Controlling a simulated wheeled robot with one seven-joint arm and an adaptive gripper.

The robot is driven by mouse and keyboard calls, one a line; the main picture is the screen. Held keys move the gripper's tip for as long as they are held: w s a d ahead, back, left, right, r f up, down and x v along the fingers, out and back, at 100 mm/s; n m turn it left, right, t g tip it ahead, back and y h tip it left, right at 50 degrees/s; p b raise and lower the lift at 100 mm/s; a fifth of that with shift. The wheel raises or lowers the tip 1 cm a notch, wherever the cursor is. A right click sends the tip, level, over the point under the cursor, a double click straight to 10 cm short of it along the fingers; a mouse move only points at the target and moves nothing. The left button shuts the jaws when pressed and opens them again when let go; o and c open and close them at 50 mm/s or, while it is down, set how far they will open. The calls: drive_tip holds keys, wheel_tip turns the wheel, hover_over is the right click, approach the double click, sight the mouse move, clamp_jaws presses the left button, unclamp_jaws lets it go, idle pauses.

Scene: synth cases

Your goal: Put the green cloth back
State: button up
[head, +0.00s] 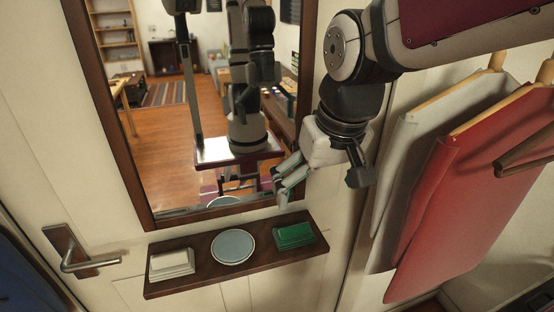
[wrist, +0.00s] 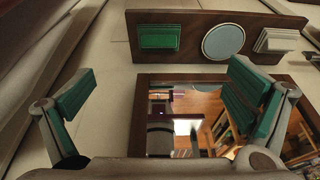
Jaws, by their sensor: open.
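The green cloth (head: 294,235) looks like a small folded block on the right end of a dark brown wall shelf (head: 205,278), below the mirror. In the wrist view, where the scene is upside down, the green cloth (wrist: 160,37) is at the top, left of centre. My gripper (head: 286,186) is above the right part of the shelf, in front of the mirror's lower right corner. In the wrist view my gripper (wrist: 163,93) has its two green-padded fingers spread wide, with nothing between them. The cloth is apart from the fingers.
A round pale blue dish (head: 233,247) and a white folded stack (head: 171,264) share the shelf. A brown-framed mirror (head: 165,100) reflects the room. White (head: 415,150) and red (head: 465,190) cloths hang at right. A door handle (head: 85,262) is at left.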

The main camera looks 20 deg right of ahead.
drive_tip(key=s+r+t, duration=0.2)
drive_tip(key=s+r, duration=0.1)
drive_tip(key=s, duration=0.5)
drive_tip(key=shift+s, duration=0.35)
